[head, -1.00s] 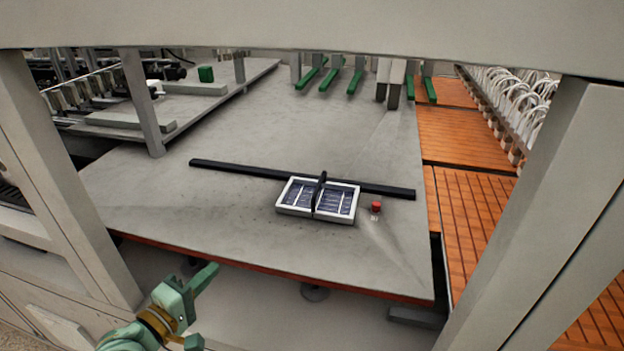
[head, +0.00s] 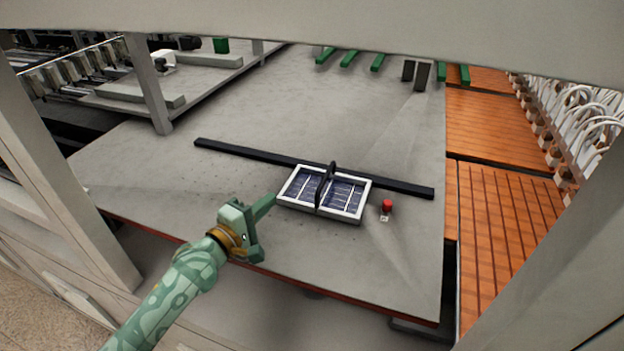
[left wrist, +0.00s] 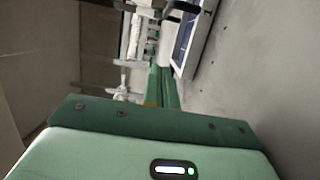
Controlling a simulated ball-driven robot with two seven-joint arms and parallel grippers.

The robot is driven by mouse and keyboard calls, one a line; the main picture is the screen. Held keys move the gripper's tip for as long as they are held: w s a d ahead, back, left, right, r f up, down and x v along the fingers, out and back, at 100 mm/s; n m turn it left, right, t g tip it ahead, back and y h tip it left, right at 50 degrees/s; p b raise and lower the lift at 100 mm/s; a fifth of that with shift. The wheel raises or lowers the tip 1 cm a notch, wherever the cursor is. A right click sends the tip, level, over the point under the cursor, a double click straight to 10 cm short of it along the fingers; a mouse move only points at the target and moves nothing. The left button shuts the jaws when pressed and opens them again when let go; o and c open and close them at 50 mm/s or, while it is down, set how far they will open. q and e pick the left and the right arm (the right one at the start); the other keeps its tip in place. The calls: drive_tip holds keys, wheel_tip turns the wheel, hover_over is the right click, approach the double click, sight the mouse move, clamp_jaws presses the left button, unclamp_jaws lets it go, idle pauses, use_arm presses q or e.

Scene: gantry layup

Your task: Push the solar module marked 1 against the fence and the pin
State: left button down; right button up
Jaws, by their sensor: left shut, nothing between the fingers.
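The solar module (head: 343,195) is a white-framed panel with dark blue cells and an upright black handle across its middle. It lies flat on the grey table, close in front of the black fence (head: 230,151); I cannot tell whether they touch. The red pin (head: 387,206) stands to its right with a small gap between. My left gripper (head: 273,198) is shut and empty, its tip beside the module's left edge; contact is unclear. The left wrist view shows the module's edge (left wrist: 186,42) beside the green fingers (left wrist: 161,85). My right gripper is out of view.
Grey gantry posts (head: 52,165) frame the table (head: 150,185), and a beam (head: 320,30) crosses above. Green bars (head: 350,58) and dark blocks (head: 422,75) stand at the far edge. Orange panels (head: 500,230) lie to the right. The table left of the module is clear.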

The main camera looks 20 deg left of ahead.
sight(330, 203)
use_arm(q)
drive_tip(key=b+x, duration=0.1)
drive_tip(key=x, duration=1)
drive_tip(key=shift+f, duration=0.1)
drive_tip(key=d+p, duration=0.1)
drive_tip(key=d, duration=0.2)
drive_tip(key=shift+s+d, duration=0.2)
drive_tip(key=shift+d, duration=0.3)
drive_tip(key=d+p, duration=0.1)
drive_tip(key=d, duration=0.1)
drive_tip(key=d+p, duration=0.2)
drive_tip(key=shift+s+r, duration=0.1)
drive_tip(key=shift+r, duration=0.1)
drive_tip(key=shift+d+f, duration=0.1)
drive_tip(key=shift+d, duration=0.2)
drive_tip(key=shift+f, duration=0.1)
